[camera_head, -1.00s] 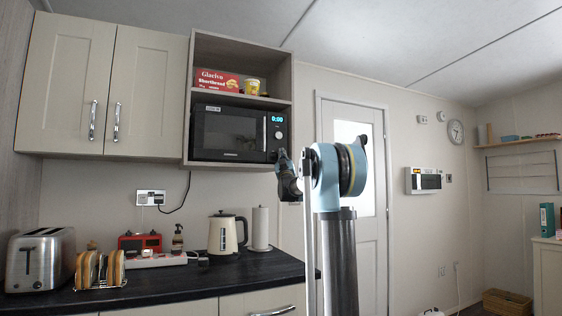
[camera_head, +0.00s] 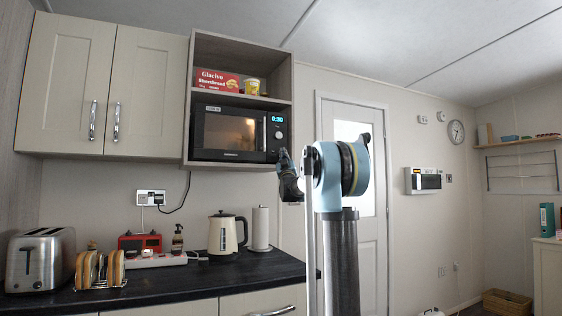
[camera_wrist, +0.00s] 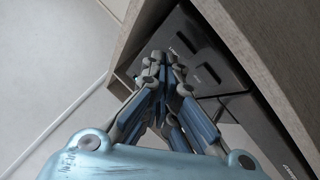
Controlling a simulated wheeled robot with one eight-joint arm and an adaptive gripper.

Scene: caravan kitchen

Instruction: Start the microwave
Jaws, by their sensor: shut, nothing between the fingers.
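The black microwave (camera_head: 228,134) sits in the open wooden wall cabinet, its door shut. Its window glows warm from inside and its blue display (camera_head: 277,119) reads what looks like 0:30. A dial and buttons are below the display at its right side. In the head view my gripper (camera_head: 283,160) is at the microwave's lower right corner, seen small and partly dark. In the wrist view my gripper (camera_wrist: 163,68) is shut and empty, its fingertips close to the microwave's dark front panel (camera_wrist: 205,72). I cannot tell whether they touch it.
The cabinet's side wall (camera_wrist: 245,45) runs close beside my gripper. A red shortbread box (camera_head: 218,79) and a yellow tub (camera_head: 252,86) stand on the shelf above. Below, the dark counter (camera_head: 170,288) holds a toaster, toast rack, radio and kettle (camera_head: 226,232).

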